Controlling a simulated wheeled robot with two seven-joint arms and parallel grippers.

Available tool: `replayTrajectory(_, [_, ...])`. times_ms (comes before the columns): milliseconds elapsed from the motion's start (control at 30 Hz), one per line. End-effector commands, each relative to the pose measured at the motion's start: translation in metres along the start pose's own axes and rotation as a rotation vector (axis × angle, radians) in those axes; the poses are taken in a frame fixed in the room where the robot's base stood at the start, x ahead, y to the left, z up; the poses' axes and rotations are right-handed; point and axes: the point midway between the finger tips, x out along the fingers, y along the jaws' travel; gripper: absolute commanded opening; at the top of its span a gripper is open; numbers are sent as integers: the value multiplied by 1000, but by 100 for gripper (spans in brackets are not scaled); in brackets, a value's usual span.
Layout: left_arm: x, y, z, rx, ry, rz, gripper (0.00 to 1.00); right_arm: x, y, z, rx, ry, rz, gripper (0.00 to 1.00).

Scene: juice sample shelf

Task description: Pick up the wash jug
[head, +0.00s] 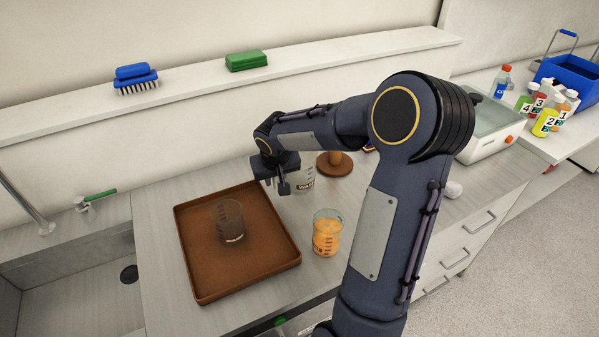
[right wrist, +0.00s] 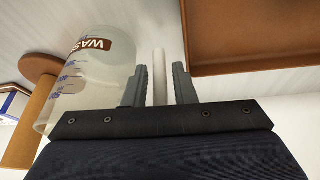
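The wash jug (head: 306,180) is a translucent vessel with a brown label, standing on the counter behind the tray and partly hidden by my right gripper. In the right wrist view the jug (right wrist: 95,75) is large at the left, with the letters "WAS" and blue volume marks. My right gripper (head: 283,187) is low beside the jug. In the right wrist view its two fingers (right wrist: 158,85) are apart, with a white upright bar (right wrist: 160,70) between them that looks like the jug's handle. Narrow gaps show on both sides of the bar. My left gripper is out of view.
A brown tray (head: 187,245) holds a beaker of dark liquid (head: 229,222). A beaker of orange juice (head: 327,235) stands right of it. A round brown stand (head: 335,168) is behind the jug. A sink (head: 70,290) is at the left; numbered bottles (head: 545,122) are far right.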

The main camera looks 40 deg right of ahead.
Motion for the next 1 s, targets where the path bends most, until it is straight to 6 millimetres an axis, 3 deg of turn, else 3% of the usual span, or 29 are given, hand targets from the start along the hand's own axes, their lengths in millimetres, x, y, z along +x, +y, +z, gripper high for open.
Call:
replayTrajectory(267, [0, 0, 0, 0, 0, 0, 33, 4, 0, 0, 0, 1, 0, 24])
replayTrajectory(467, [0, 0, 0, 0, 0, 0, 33, 4, 0, 0, 0, 1, 0, 0])
replayTrajectory(1000, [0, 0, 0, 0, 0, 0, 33, -2, 0, -3, 0, 4, 1, 0])
